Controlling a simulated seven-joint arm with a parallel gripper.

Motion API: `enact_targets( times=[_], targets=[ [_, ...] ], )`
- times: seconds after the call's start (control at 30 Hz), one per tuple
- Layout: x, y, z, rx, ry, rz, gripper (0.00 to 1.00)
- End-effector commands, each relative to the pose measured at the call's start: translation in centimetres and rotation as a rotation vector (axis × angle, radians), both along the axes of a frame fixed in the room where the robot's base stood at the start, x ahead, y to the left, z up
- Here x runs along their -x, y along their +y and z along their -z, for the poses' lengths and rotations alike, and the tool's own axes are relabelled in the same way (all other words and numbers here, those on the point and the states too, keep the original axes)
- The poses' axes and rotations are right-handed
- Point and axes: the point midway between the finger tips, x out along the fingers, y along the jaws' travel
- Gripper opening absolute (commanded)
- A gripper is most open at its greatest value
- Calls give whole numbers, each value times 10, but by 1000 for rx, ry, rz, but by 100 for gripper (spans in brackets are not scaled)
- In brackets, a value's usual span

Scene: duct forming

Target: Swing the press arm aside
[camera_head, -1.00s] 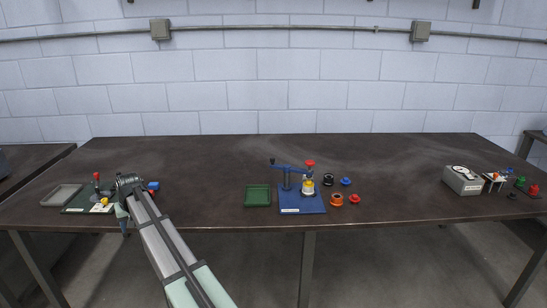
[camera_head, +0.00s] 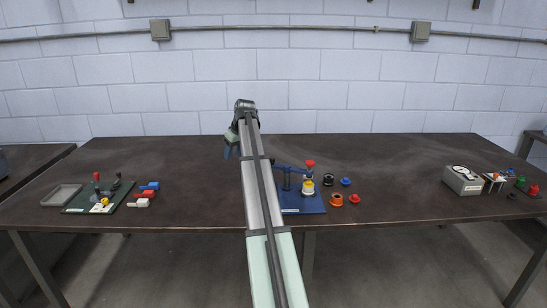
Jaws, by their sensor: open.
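The press stands on a blue base plate (camera_head: 312,207) near the middle of the table. Its blue press arm (camera_head: 290,168) reaches right from a post. A red knob (camera_head: 310,163) sits at the arm's right end, above a yellow and white part (camera_head: 308,188). My gripper (camera_head: 229,151) hangs to the left of the press, apart from it, with its small bluish fingers pointing down. It is open, with nothing seen in it. My own arm covers the left edge of the base plate.
Black, blue, orange and red round parts (camera_head: 336,200) lie right of the press. A green board (camera_head: 87,200) with levers, a grey tray (camera_head: 62,195) and several blue, red and white pieces (camera_head: 142,194) lie at the left. A grey box (camera_head: 462,181) stands at the right.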

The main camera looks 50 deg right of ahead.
Motion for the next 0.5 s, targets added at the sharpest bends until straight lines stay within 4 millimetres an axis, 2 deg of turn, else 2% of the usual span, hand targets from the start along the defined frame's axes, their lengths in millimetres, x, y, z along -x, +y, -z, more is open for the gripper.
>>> enact_targets(
  times=[0.03,0.2,0.33,0.5],
  targets=[
    [14,-28,-12,6,-3,0,50],
    [60,-96,-42,25,-12,-26,50],
    [91,-132,-59,38,-16,-43,50],
    [113,-156,-72,48,-21,-58,50]
  ],
)
